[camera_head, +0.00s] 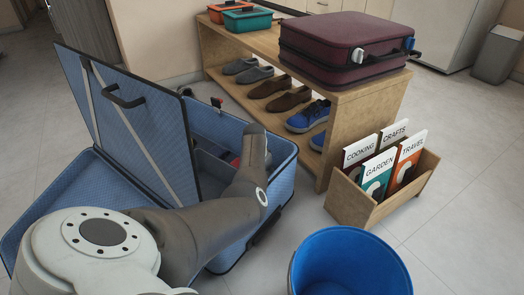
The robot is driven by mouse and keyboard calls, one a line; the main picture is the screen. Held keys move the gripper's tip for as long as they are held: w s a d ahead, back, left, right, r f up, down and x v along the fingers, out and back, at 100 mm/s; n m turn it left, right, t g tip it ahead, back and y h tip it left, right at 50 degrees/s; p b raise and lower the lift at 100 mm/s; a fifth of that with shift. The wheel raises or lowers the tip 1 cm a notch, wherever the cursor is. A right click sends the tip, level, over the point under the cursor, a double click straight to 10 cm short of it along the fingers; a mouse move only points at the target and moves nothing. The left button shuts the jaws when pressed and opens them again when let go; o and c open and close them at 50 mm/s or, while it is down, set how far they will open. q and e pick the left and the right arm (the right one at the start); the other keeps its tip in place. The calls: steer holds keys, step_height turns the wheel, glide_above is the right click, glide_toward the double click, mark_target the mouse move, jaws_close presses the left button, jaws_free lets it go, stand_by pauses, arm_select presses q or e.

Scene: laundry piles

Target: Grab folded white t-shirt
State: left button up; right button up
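I see no folded white t-shirt in this view. My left arm comes in from the lower left and bends over the open blue suitcase (278,151). Its gripper cannot be made out, and the arm covers part of the suitcase's inside. The raised flap of the suitcase hides more of the inside. A small patch of red shows in a compartment beside the arm, too little to identify. My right arm and gripper are out of view.
A wooden bench (345,118) holds a maroon suitcase (335,48), a teal box (247,19) and an orange box (228,8), with shoes (288,98) below. A wooden book box (352,203) and blue bin (345,265) stand at right.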

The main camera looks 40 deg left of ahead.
arm_select(q)
steer(key=shift+f, duration=0.25)
steer(key=c, duration=1.2)
steer(key=shift+r, duration=0.15)
